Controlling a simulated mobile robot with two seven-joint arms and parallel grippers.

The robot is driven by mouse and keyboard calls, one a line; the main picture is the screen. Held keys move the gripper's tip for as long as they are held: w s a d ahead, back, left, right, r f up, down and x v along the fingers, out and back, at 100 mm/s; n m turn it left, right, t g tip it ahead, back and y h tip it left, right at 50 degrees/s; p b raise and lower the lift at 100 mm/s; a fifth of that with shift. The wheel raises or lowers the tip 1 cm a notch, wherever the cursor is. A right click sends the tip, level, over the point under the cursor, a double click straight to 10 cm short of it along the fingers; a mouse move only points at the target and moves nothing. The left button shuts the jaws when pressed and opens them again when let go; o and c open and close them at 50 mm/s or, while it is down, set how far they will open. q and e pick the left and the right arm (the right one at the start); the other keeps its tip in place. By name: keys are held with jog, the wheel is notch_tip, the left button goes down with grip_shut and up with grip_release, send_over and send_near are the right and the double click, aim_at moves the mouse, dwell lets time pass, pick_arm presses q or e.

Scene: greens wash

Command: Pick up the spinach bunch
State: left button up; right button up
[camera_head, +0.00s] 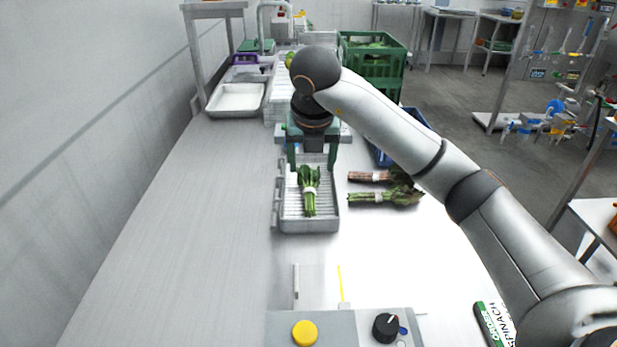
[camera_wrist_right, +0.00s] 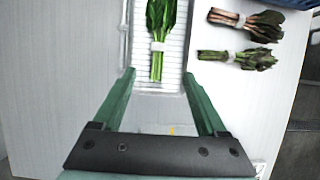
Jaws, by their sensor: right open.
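A green leafy bunch with a white band, which looks like the spinach bunch (camera_head: 309,190), lies in a grey ribbed tray (camera_head: 309,226) in the head view. It also shows in the right wrist view (camera_wrist_right: 158,45), leaves toward the top and stems toward the bottom. My right gripper (camera_head: 313,167) has green fingers and is open above the far part of the tray. In the right wrist view its fingers (camera_wrist_right: 160,85) are spread wide with nothing between them at the tips. Its height above the bunch is hard to tell. My left gripper is not in view.
Two more banded bunches, one reddish-stemmed (camera_head: 369,177) and one green (camera_head: 371,197), lie right of the tray. A control box (camera_head: 345,328) stands at the front. A white tray (camera_head: 236,99) and green crate (camera_head: 374,62) stand farther back. The counter's left side is clear.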

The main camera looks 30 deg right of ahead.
aim_at(309, 189)
jog(key=x, duration=0.7)
jog(key=shift+r, duration=0.1)
jog(key=x, duration=0.2)
jog(key=w+x, duration=0.1)
jog(key=x, duration=0.2)
jog(key=shift+d, duration=0.1)
grip_shut()
dwell(0.4)
